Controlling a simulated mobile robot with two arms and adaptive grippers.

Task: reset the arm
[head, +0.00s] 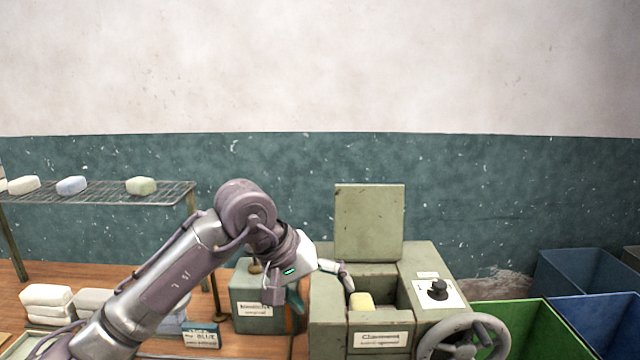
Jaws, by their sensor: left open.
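My left arm comes in from the lower left, and its gripper (324,298) is open at the left side of a green-grey machine (328,326). One finger reaches over the machine's left edge; the other hangs by a grey-green box (247,290). The machine's square lid (369,222) stands raised at the back. I see nothing between the fingers. My right gripper is out of view.
The machine carries a black knob (437,290) and a grey handwheel (463,338). Green (520,322) and blue (590,272) bins stand at the right. A wire rack (105,193) with pale blocks and stacked white bars (47,300) are at the left. Space above the machine is clear.

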